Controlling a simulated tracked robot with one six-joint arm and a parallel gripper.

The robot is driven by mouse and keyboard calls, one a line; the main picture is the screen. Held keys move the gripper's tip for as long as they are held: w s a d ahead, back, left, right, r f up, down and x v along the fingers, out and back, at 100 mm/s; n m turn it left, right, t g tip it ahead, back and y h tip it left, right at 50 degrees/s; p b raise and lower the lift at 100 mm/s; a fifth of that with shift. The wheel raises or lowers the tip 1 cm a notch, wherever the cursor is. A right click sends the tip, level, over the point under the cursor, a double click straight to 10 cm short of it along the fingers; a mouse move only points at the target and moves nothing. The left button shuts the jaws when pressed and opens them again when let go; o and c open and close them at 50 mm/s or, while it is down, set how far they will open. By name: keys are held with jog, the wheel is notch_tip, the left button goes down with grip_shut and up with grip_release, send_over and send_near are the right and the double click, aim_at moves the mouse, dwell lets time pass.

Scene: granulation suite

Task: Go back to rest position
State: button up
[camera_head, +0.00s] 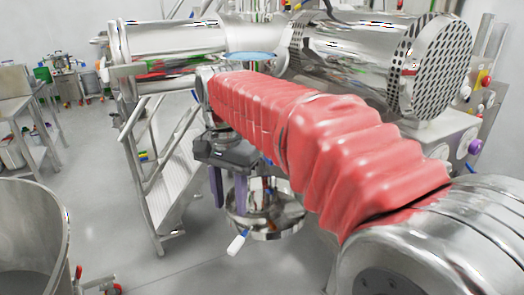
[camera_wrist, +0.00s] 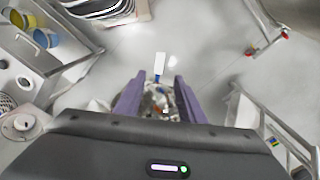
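My gripper (camera_head: 229,203) hangs below the red-sleeved arm in the head view, its two purple fingers pointing down. In the wrist view my gripper (camera_wrist: 158,88) shows its fingers well apart, with nothing seen held between them. A shiny metal bowl (camera_head: 285,226) is below and just right of the fingers in the head view. A tool with a white end and a blue part (camera_head: 236,244) sticks out at the bowl's near-left side. It also shows beyond the fingertips in the wrist view (camera_wrist: 159,64). The bowl's contents are mostly hidden.
Metal steps with rails (camera_head: 168,180) stand close left of my gripper. A large steel machine with a perforated drum (camera_head: 365,60) is behind the arm. A big open steel vessel (camera_head: 32,230) is at the lower left. Grey floor between vessel and steps is clear.

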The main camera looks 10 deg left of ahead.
jog(key=s+d+f+n+t, duration=0.25)
jog(key=d+f+n, duration=0.35)
jog(key=d, duration=0.3)
jog(key=s+d+m+t, duration=0.1)
jog(key=s+d, duration=0.5)
jog(key=d, duration=0.4)
jog(key=s+d+f+m+t, duration=0.1)
jog(key=s+d+t, duration=0.1)
jog(key=s+d, duration=0.5)
jog(key=shift+d, duration=2)
jog(key=shift+f, duration=0.1)
